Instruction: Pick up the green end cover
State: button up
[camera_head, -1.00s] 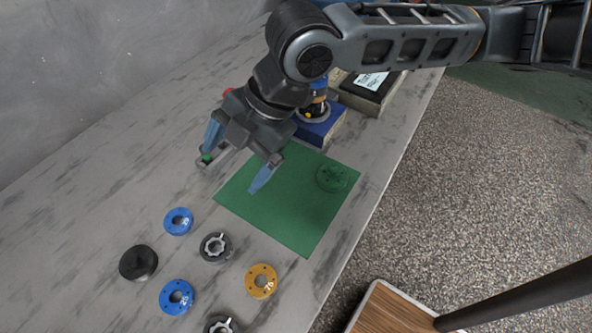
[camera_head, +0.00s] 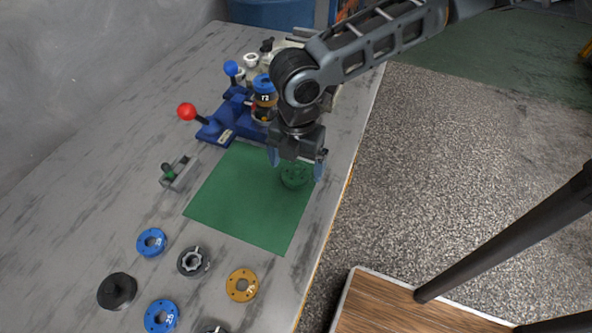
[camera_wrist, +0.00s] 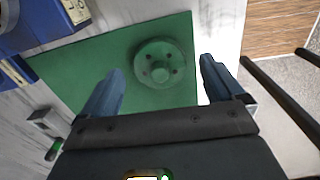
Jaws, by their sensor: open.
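The green end cover (camera_head: 294,176) is a round green disc with a raised centre and several small holes. It lies on the green mat (camera_head: 236,213), near the mat's right edge, and is partly hidden by my gripper in the head view. In the wrist view the cover (camera_wrist: 160,62) lies on the mat, ahead of my fingers. My gripper (camera_head: 297,169) is open and empty, above the cover with one finger to either side. In the wrist view its blue fingers (camera_wrist: 158,84) stand wide apart with the cover between their lines, beyond the tips.
A blue fixture with a red-knobbed lever (camera_head: 187,112) stands behind the mat. A small grey holder (camera_head: 178,172) sits left of it. Blue ring (camera_head: 152,242), black part (camera_head: 117,291), grey ring (camera_head: 193,261) and orange ring (camera_head: 242,285) lie in front. The table edge is close on the right.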

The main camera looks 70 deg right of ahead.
jog(key=shift+f, duration=0.9)
jog(key=c, duration=1.3)
jog(key=shift+r, duration=0.1)
jog(key=shift+r, duration=0.5)
notch_tip(320, 180, up, 3)
jog(key=shift+f, duration=0.15)
jog(key=s+d+r+b, duration=0.1)
jog(key=s+d+r, duration=0.6)
jog(key=s+d, duration=0.1)
jog(key=shift+d, duration=0.2)
